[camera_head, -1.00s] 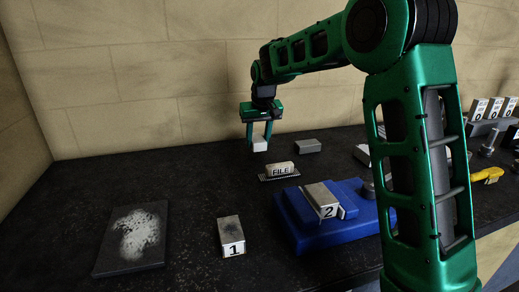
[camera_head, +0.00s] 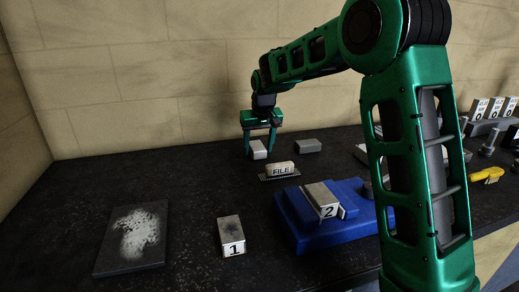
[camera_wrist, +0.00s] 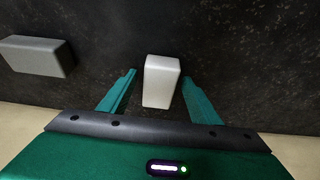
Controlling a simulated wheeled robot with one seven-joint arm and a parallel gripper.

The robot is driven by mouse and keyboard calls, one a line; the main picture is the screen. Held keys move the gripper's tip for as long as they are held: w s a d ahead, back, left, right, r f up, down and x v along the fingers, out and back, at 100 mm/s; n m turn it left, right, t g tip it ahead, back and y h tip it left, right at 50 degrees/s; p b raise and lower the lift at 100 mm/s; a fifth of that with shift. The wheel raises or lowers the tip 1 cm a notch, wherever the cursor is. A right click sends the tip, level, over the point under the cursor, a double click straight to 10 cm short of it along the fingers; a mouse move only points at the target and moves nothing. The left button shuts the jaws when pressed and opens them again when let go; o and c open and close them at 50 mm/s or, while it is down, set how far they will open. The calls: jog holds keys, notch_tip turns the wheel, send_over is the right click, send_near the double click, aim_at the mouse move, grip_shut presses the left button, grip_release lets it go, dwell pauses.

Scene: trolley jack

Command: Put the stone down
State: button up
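The stone, a pale off-white block (camera_head: 258,149), rests on the dark bench top near the back wall. In the wrist view the stone (camera_wrist: 162,80) lies between my fingers, with a gap on both sides. My gripper (camera_head: 260,152) is open around it and points down; its teal fingers (camera_wrist: 160,98) spread to either side without visible contact. The stone's underside is hidden.
A grey block (camera_head: 308,145) lies just right of the stone. In front are a block labelled FILE (camera_head: 280,169), a blue fixture (camera_head: 356,203) with block 2 (camera_head: 321,199), block 1 (camera_head: 231,235) and a dusty dark plate (camera_head: 134,240). The bench left of the stone is clear.

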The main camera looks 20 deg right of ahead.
jog(key=v, duration=1.1)
jog(key=shift+r, duration=0.25)
jog(key=shift+s, duration=0.2)
